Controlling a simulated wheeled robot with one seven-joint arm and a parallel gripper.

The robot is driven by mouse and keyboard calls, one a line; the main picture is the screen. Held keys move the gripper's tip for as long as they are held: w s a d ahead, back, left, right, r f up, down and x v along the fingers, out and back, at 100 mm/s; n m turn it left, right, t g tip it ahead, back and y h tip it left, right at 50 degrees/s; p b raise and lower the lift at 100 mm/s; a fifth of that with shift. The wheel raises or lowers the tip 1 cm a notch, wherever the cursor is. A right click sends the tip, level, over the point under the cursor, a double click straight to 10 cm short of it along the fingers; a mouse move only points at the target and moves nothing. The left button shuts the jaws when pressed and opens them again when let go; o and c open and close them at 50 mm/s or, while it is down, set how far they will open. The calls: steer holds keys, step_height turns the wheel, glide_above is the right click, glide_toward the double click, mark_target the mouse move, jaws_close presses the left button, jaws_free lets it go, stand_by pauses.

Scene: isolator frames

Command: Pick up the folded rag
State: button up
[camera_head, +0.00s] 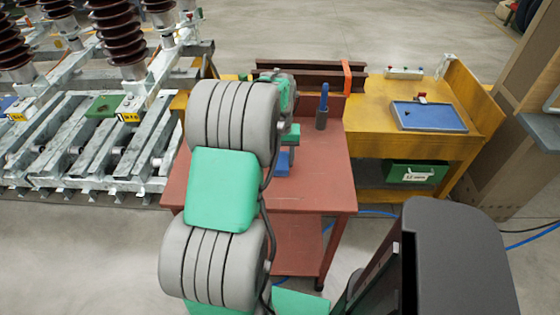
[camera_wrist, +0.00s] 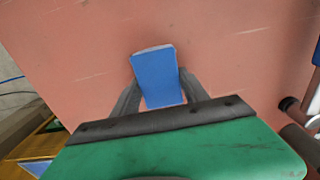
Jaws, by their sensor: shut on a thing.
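The folded rag (camera_wrist: 156,76) is a blue rectangle with a pale far edge, in the middle of the wrist view. My gripper (camera_wrist: 158,85) is shut on it, with one dark finger at each side of the rag. In the head view the blue rag (camera_head: 283,164) shows just below the green part of my gripper, over the red table (camera_head: 318,180). My arm hides part of the table there. I cannot tell whether the rag still touches the tabletop.
A dark holder with a blue-handled item (camera_head: 322,112) stands near the table's back right. A yellow workbench (camera_head: 455,145) with a blue tray (camera_head: 428,116) stands at right. Insulator frames (camera_head: 85,140) stand at left. The red table's front right is clear.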

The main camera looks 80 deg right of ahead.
mark_target(279, 158)
steer(key=shift+r, duration=0.4)
step_height(279, 158, up, 3)
steer(key=shift+w+f, duration=0.1)
steer(key=shift+f, duration=0.1)
steer(key=w+a+r+b, duration=0.1)
steer(key=w+a+r, duration=0.7)
steer(key=w, duration=0.3)
steer(key=shift+r, duration=0.75)
steer(key=shift+w, duration=0.1)
